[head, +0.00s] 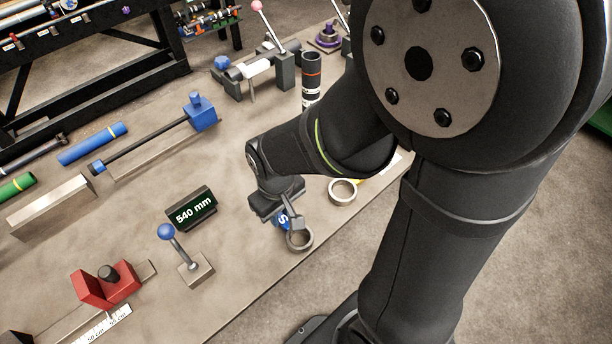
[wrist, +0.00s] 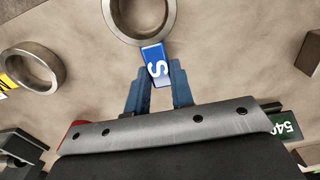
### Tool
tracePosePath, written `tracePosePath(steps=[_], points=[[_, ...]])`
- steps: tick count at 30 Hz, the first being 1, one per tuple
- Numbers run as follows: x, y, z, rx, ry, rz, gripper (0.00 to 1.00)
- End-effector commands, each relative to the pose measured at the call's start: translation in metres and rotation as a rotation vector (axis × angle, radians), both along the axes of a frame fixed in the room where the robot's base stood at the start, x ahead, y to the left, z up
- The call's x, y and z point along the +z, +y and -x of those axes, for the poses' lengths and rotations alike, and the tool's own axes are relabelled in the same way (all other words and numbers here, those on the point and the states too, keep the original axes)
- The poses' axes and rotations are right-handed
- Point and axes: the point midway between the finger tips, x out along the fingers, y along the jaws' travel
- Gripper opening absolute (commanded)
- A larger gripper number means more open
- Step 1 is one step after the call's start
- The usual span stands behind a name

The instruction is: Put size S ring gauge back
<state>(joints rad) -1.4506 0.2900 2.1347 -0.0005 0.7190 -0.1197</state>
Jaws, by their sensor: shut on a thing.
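The size S ring gauge is a grey metal ring (head: 300,239) with a blue handle marked "S" (head: 284,219). It shows at the top of the wrist view as a ring (wrist: 113,14) with the blue and white S tag (wrist: 157,66). My gripper (wrist: 158,84) is shut on the handle, with one blue finger on each side of the tag. In the head view my gripper (head: 281,213) is at the table's front edge. Whether the ring touches the table I cannot tell.
A second ring gauge (head: 342,192) with a yellow tag lies to the right; it also shows in the wrist view (wrist: 57,66). A 540 mm display (head: 191,208), a blue-knobbed lever (head: 168,233) and a red fixture (head: 105,284) stand to the left. A black cylinder (head: 311,78) stands behind.

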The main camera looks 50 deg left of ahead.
Motion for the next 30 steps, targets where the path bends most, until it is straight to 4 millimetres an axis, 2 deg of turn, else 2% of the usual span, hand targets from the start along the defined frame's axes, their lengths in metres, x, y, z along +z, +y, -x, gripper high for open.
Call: tracePosePath(steps=[14,15,18,26,30], points=[[-0.0095,0.0,-0.0002,0.0,0.0,0.0,0.0],[-0.0093,0.0001,-0.0003,0.0,0.0,-0.001,0.27],[-0.0091,0.0001,-0.0003,0.0,0.0,-0.001,0.43],[-0.0086,0.0001,-0.0003,0.0,0.0,-0.001,0.43],[-0.0021,0.0004,-0.0003,0.0,0.0,-0.003,0.43]])
